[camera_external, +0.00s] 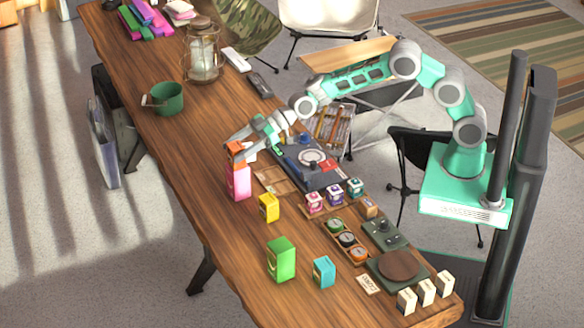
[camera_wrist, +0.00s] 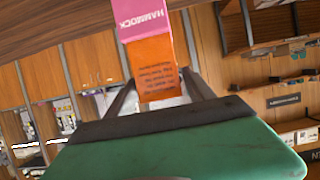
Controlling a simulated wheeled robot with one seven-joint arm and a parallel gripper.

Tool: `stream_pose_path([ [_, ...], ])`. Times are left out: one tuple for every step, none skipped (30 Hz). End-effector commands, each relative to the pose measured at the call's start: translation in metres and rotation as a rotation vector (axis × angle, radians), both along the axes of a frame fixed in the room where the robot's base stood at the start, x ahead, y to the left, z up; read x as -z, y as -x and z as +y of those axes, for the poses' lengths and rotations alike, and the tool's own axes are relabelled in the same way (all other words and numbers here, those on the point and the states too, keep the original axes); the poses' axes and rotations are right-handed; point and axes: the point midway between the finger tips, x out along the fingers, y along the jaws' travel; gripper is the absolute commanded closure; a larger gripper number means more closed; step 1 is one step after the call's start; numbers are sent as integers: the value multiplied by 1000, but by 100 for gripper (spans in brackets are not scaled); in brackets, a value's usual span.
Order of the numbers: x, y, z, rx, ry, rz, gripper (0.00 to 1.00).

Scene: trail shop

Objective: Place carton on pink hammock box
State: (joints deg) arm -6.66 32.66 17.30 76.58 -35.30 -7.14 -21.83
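The carton (camera_external: 236,149) is a small orange box with dark print. It sits at the top of the pink hammock box (camera_external: 238,182), which stands upright on the wooden table. My gripper (camera_external: 238,144) reaches in from the right, with its fingers on either side of the carton. In the wrist view, the carton (camera_wrist: 154,68) lies between the two fingers, which appear to touch its sides. The pink box marked HAMMOCK (camera_wrist: 142,22) is directly against the carton's far end; I see no gap between them. The fingertips are partly hidden by the carton.
A yellow box (camera_external: 269,207), a green box (camera_external: 281,260) and a cyan box (camera_external: 323,272) stand nearer on the table (camera_external: 190,130). A dark blue tray (camera_external: 302,160) lies right of the pink box under my arm. A green mug (camera_external: 169,99) and lantern (camera_external: 203,52) stand farther back.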

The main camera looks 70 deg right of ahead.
Motion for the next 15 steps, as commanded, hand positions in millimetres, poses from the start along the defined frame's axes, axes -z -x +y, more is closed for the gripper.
stream_pose_path([
  [0, 0, 0, 0, 0, 0, 33],
  [0, 0, 0, 0, 0, 0, 31],
  [0, 0, 0, 0, 0, 0, 31],
  [0, 0, 0, 0, 0, 0, 31],
  [0, 0, 0, 0, 0, 0, 31],
  [0, 0, 0, 0, 0, 0, 31],
  [0, 0, 0, 0, 0, 0, 31],
  [0, 0, 0, 0, 0, 0, 31],
  [-2, 0, 0, 0, 0, 0, 31],
  [-3, 0, 0, 0, 0, 0, 31],
  [-5, 0, 0, 0, 0, 0, 31],
  [-5, 2, -3, 1, 0, -1, 31],
  [-6, 5, -6, 1, 0, -2, 31],
  [-8, 8, -9, 1, -1, -2, 31],
  [-11, 13, -15, 3, -1, -2, 31],
])
